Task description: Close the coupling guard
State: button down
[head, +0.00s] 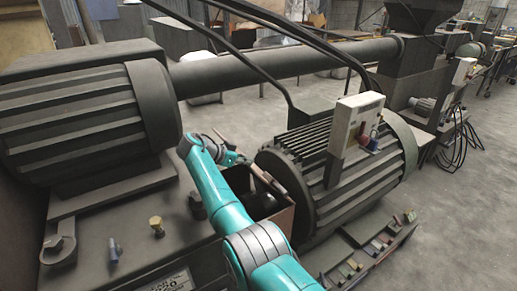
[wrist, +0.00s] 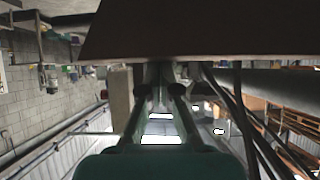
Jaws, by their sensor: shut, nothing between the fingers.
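The coupling guard appears to be the dark brown box (head: 284,219) between the two motors, partly hidden behind my teal arm. A raised brown panel (head: 283,173), apparently its lid, stands tilted beside the right motor, and the box's dark inside shows. My gripper (head: 243,159) is shut and empty, close to the panel's upper left edge; I cannot tell whether they touch. In the wrist view a dark brown surface (wrist: 195,42), probably the panel, fills the top middle, just above my gripper's closed fingers (wrist: 161,90).
A large ribbed motor (head: 75,120) stands at left and another (head: 340,170) at right, with a control box (head: 352,128) on it. Dark bent bars (head: 245,60) and a thick pipe (head: 290,65) run behind. Coloured switches (head: 375,248) line the right base.

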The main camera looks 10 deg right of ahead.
jog(key=s+a+f, duration=0.2)
jog(key=a+f, duration=0.3)
jog(key=shift+a+f, duration=0.35)
jog(key=shift+a, duration=0.05)
jog(key=shift+w+d, duration=0.1)
